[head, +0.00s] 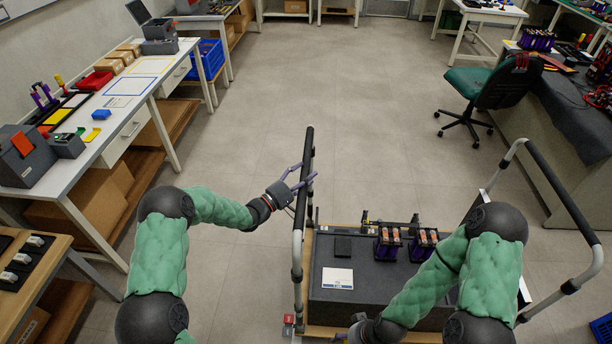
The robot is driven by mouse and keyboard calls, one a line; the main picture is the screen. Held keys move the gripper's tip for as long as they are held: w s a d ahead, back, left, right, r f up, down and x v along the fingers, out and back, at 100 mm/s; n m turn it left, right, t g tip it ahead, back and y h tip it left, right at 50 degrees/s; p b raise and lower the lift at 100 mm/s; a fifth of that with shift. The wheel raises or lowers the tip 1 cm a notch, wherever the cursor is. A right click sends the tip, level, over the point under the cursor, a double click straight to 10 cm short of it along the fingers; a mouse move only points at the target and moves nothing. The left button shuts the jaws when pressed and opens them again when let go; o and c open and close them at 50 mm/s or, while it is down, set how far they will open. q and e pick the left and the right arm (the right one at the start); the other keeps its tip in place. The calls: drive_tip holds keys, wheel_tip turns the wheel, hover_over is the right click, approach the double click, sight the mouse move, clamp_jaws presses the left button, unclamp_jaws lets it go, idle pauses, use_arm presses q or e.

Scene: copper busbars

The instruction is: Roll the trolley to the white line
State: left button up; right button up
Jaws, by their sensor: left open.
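The trolley (318,264) stands in front of me at the bottom middle, with a dark deck and a tall metal handle at each side. Its left handle (297,240) has a black grip along the top; its right handle (529,158) is similar. My left gripper (303,176) is open, its purple fingers at the black grip of the left handle; I cannot tell whether they touch it. My right arm reaches down over the trolley's near side, and its gripper (343,336) is mostly hidden at the bottom edge. No white line can be made out on the floor.
The trolley carries black-and-purple units (388,243), a dark box and a white card (337,278). A white workbench (122,103) stands left, a green chair (487,88) and a desk right. The grey floor (340,100) beyond the trolley is clear.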

use_arm(q)
drive_tip(key=v, duration=1.1)
drive_tip(key=shift+s+a+f, duration=0.1)
